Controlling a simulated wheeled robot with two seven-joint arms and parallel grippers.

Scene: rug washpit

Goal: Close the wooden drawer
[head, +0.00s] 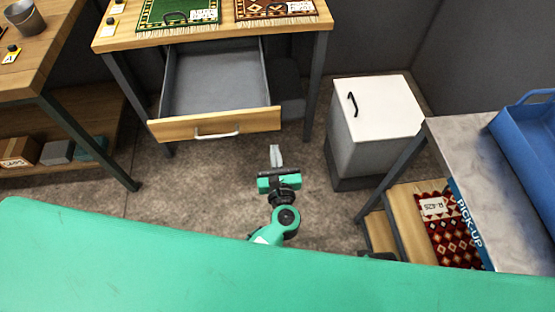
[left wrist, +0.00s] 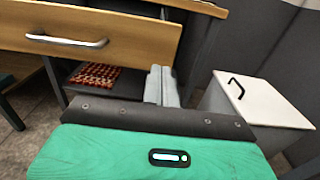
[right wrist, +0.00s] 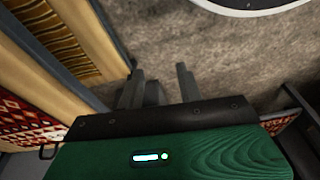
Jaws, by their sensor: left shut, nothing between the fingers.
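The wooden drawer (head: 215,125) stands pulled out under the table (head: 215,38), its grey inside empty. Its pale wood front with a metal bar handle (head: 217,133) also shows in the left wrist view (left wrist: 140,36). My left gripper (head: 276,155) is shut and empty, in front of the drawer near the right end of its front, and does not appear to touch it. Its closed fingers (left wrist: 161,84) point forward just below and beside that front's right end in the left wrist view. My right gripper (right wrist: 158,88) is open and empty, away from the drawer.
A white-topped cabinet (head: 378,107) stands right of the table. A metal-topped bench with a blue bin (head: 530,145) and a patterned rug (head: 447,225) on a lower shelf is at the right. A wooden bench (head: 50,55) is at the left. Floor before the drawer is clear.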

